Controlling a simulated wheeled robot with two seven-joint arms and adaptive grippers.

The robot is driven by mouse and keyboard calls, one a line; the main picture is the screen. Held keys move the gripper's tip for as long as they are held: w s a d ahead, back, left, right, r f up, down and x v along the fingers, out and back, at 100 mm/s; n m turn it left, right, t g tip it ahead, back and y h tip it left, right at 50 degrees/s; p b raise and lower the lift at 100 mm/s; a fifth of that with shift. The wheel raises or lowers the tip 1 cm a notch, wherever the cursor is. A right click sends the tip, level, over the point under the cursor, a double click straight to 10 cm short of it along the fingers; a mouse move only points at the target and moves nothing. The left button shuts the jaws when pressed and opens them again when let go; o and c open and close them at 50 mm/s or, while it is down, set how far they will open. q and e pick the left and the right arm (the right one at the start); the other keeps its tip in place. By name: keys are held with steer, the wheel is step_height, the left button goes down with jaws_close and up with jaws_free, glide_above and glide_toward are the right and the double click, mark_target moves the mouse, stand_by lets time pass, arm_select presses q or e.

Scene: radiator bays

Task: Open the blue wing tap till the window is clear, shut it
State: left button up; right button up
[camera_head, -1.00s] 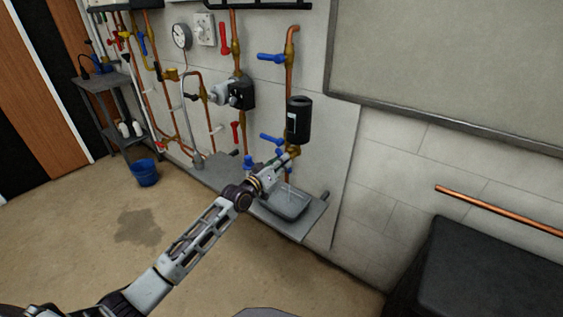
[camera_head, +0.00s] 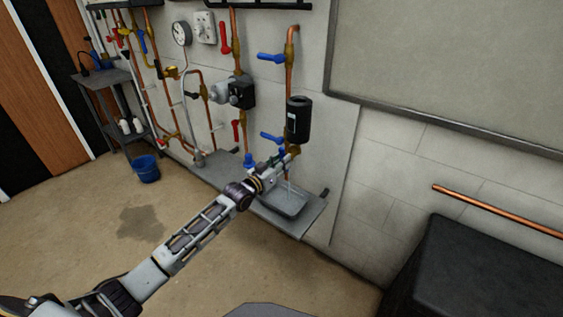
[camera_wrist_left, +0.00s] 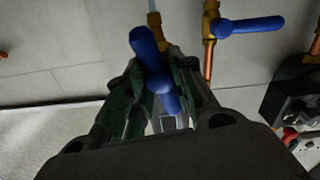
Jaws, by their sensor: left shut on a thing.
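The blue wing tap (camera_wrist_left: 152,62) sits between the fingers of my left gripper in the left wrist view, on a brass fitting. My left gripper (camera_wrist_left: 158,95) is shut on it. In the head view my left gripper (camera_head: 282,163) reaches the brass fitting under a black canister (camera_head: 304,110) and largely hides the tap. The canister has a narrow window (camera_head: 292,124); its contents are too small to tell. A pale, thin stream (camera_head: 289,185) shows below the fitting, over a grey tray (camera_head: 287,203). My right gripper is not in view.
Blue lever handles (camera_head: 271,57) and red ones (camera_head: 225,38) stick out from copper pipes nearby. A grey shelf (camera_head: 303,224) runs under the tray. A blue bucket (camera_head: 146,170) stands on the floor at left. A black box (camera_head: 470,270) is at right.

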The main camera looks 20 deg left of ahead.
arm_select(q)
steer(key=shift+f, duration=0.1)
steer(key=o, duration=1.1)
steer(key=shift+c, duration=0.2)
steer(key=shift+s, duration=0.15)
steer(key=v, duration=1.1)
steer(key=shift+s+a, duration=0.2)
steer(key=shift+s, duration=0.15)
stand_by(0.3)
